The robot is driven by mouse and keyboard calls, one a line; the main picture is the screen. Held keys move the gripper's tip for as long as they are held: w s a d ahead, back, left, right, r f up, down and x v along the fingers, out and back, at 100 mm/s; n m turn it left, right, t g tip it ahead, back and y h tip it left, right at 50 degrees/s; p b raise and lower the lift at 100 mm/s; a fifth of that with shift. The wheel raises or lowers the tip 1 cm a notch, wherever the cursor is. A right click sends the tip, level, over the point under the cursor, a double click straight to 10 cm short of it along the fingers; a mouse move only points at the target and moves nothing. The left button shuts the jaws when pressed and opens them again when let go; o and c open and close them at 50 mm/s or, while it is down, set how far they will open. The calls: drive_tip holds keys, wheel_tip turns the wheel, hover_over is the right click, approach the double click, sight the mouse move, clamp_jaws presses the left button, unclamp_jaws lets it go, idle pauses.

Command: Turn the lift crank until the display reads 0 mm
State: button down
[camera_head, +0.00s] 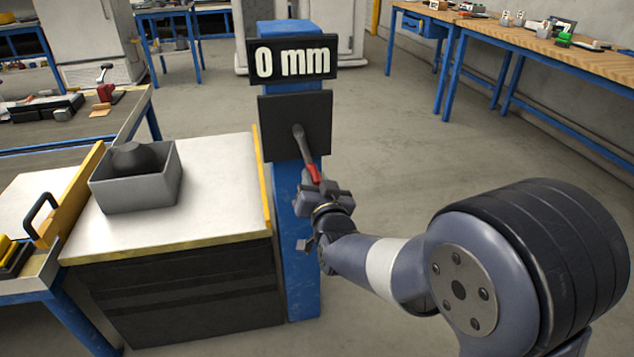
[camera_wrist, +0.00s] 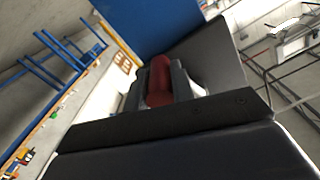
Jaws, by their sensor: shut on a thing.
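The display (camera_head: 292,59) on top of the blue post (camera_head: 300,238) reads 0 mm. Below it is a dark square plate (camera_head: 283,122) with the lift crank (camera_head: 303,146) on it. The crank's grey arm points down and slightly right, ending in a red handle (camera_head: 314,173). My gripper (camera_head: 318,192) is at the crank's lower end, shut on the red handle. In the wrist view the red handle (camera_wrist: 160,78) sits between the two fingers, which hide part of it.
A white-topped lift table (camera_head: 215,193) stands left of the post, bearing a grey bin (camera_head: 137,193) with a dark rounded object (camera_head: 137,158). A workbench (camera_head: 527,41) with small items stands at the back right. The floor between is clear.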

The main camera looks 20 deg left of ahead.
drive_tip(key=c, duration=1.2)
unclamp_jaws()
drive_tip(key=shift+s, duration=0.1)
drive_tip(key=p+v, duration=0.1)
drive_tip(key=v, duration=0.9)
drive_tip(key=shift+s+d, duration=0.2)
drive_tip(key=shift+s, duration=0.05)
